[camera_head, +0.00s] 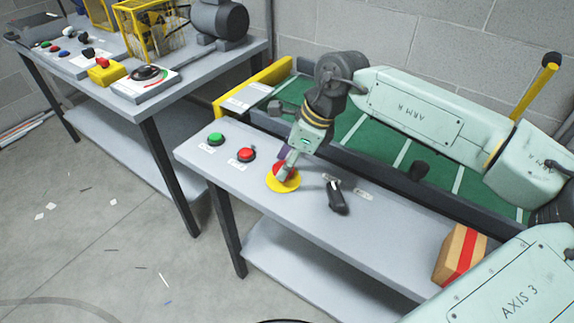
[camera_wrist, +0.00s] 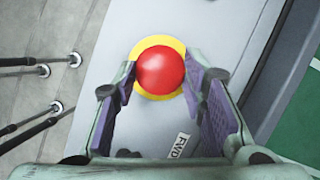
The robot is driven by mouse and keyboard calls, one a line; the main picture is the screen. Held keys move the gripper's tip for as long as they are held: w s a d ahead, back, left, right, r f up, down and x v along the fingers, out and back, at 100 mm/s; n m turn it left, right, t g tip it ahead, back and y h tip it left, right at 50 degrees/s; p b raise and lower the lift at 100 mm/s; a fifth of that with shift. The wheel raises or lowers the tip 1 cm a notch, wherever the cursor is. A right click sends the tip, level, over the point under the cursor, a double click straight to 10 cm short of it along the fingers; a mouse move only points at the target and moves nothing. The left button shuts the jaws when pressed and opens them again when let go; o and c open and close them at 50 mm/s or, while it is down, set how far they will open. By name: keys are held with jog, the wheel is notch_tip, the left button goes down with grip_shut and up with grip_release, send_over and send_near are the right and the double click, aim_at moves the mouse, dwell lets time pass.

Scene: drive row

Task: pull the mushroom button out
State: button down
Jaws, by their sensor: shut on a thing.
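The mushroom button (camera_head: 287,172) is a red dome on a yellow round plate (camera_head: 281,186) on the grey bench. My gripper (camera_head: 288,166) is right over it, reaching down from above, and hides part of the dome. In the wrist view the red dome (camera_wrist: 161,71) sits between the ends of my two purple-padded fingers (camera_wrist: 160,82), with the yellow ring around it. My gripper is shut on the dome from both sides. Whether the button is in or out cannot be told from these views.
A green button (camera_head: 215,139) and a smaller red button (camera_head: 246,154) stand to the left on the same bench. A black lever (camera_head: 337,197) stands close on the right. A striped box (camera_head: 461,254) lies at the right end. A green conveyor (camera_head: 365,140) runs behind.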

jog(key=c, duration=1)
grip_release()
jog(key=shift+r, duration=0.1)
jog(key=shift+o, duration=0.2)
jog(key=shift+r, duration=0.1)
jog(key=v, duration=1.2)
jog(key=shift+s, duration=0.1)
